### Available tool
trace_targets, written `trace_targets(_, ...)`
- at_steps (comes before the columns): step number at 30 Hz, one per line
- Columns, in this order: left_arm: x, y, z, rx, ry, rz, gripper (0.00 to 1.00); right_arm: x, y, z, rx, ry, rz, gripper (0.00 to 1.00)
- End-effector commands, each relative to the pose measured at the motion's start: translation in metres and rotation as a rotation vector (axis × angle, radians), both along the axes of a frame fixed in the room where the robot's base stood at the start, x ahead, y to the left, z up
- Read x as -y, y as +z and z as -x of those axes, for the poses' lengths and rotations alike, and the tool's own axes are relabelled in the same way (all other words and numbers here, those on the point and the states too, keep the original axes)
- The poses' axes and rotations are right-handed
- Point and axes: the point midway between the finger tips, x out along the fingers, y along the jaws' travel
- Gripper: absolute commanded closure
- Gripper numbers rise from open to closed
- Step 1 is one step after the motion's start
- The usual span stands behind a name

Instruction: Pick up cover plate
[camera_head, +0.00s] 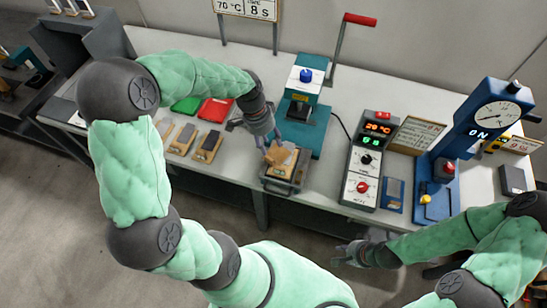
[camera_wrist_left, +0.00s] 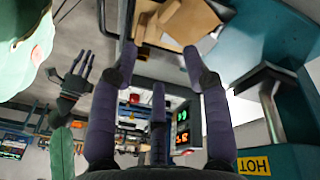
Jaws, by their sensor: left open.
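My left gripper (camera_head: 264,143) is just above a small dark tray (camera_head: 272,184) at the table's front edge. Tan and brown plate-like pieces (camera_head: 283,158) lie in the tray, partly hidden by the fingers; I cannot tell which is the cover plate. In the left wrist view my left gripper (camera_wrist_left: 160,54) has its fingers wide apart with nothing between them, and the tan pieces (camera_wrist_left: 180,20) show beyond the fingertips. My right gripper (camera_head: 349,254) hangs empty in front of the table, its fingers spread.
Tan blocks with dark tops (camera_head: 207,147) stand left of the tray, near green (camera_head: 187,104) and red (camera_head: 217,110) trays. A teal press (camera_head: 306,105) with a red-handled lever stands behind. A control box (camera_head: 367,160) and blue gauge stand (camera_head: 480,125) are to the right.

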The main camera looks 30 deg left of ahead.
Motion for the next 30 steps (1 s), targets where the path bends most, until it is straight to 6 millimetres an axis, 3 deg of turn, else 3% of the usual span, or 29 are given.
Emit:
trace_targets(15, -0.001, 0.001, 0.004, -0.19, 0.915, -0.062, 0.52, 0.0, -0.022, 0.0, 0.0, 0.0, 0.0, 0.7)
trace_targets(30, -0.006, 0.005, 0.006, -0.25, 1.779, -0.072, 0.52, 0.0, -0.039, 0.0, 0.0, 0.0, 0.0, 0.7)
